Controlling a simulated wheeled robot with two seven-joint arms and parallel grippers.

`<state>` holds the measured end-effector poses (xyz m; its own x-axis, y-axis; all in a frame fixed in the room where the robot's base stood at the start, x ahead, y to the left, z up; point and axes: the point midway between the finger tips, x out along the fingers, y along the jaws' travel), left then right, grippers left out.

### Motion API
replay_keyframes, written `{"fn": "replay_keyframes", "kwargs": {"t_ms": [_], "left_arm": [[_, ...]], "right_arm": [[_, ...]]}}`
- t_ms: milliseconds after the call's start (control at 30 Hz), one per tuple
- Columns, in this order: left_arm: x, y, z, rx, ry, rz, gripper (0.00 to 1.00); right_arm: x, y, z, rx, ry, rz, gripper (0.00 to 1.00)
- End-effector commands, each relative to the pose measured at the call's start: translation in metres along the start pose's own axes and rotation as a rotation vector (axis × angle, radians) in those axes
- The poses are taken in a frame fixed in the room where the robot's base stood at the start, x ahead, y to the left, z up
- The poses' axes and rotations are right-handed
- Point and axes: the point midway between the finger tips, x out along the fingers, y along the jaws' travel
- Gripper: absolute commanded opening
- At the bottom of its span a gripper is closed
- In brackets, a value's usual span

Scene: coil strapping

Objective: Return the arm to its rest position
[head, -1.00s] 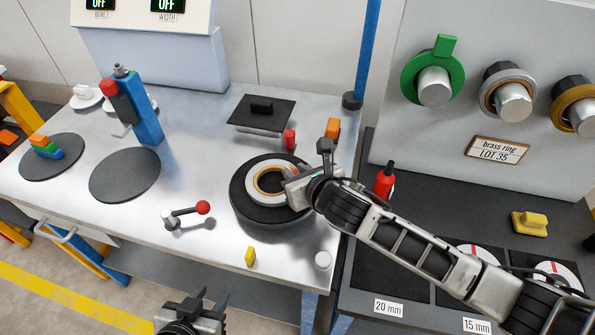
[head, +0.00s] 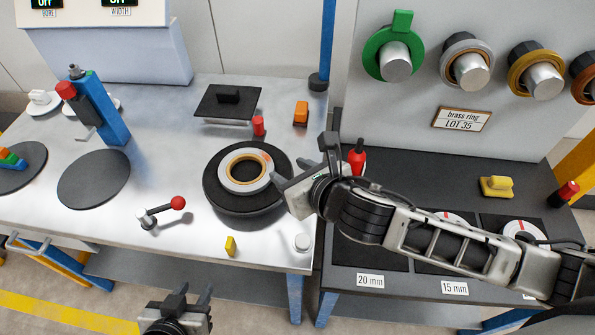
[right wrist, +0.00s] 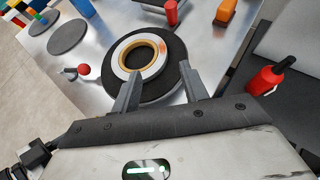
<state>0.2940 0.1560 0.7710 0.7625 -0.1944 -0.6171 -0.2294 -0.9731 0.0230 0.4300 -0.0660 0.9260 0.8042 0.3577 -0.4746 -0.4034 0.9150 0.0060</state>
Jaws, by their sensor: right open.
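My right gripper (head: 302,176) is open and empty, just right of the round black turntable in the head view. In the right wrist view its two fingers (right wrist: 158,92) stand apart with nothing between them. A white coil with a brass-coloured inner ring (head: 246,170) lies flat on the black turntable (head: 225,200); it also shows in the right wrist view (right wrist: 125,62). My left gripper (head: 183,308) hovers low at the bottom of the head view, in front of the table. Its two fingers stand apart with nothing visible between them.
A red bottle (head: 357,158) stands close behind my right gripper. A small red cylinder (head: 258,126) and an orange block (head: 300,113) stand behind the turntable.

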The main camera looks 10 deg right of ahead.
Motion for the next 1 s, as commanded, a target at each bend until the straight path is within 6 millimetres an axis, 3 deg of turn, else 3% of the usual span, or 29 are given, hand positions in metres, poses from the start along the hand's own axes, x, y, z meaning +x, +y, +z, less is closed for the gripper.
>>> {"fn": "replay_keyframes", "kwargs": {"t_ms": [200,767,867,1000], "left_arm": [[0.0,0.0,0.0,0.0,0.001,-0.001,0.36],[0.0,0.0,0.0,0.0,0.001,0.0,0.36],[0.0,0.0,0.0,0.0,0.001,0.001,0.36],[0.0,0.001,-0.001,0.0,0.001,0.001,0.36]], "right_arm": [[-0.018,0.0,0.0,0.001,0.001,0.0,0.44],[-0.019,0.001,-0.001,0.016,0.002,-0.001,0.44],[-0.022,0.002,-0.002,0.148,0.015,-0.011,0.44],[-0.035,0.002,-0.011,0.636,0.063,-0.076,0.44]]}}
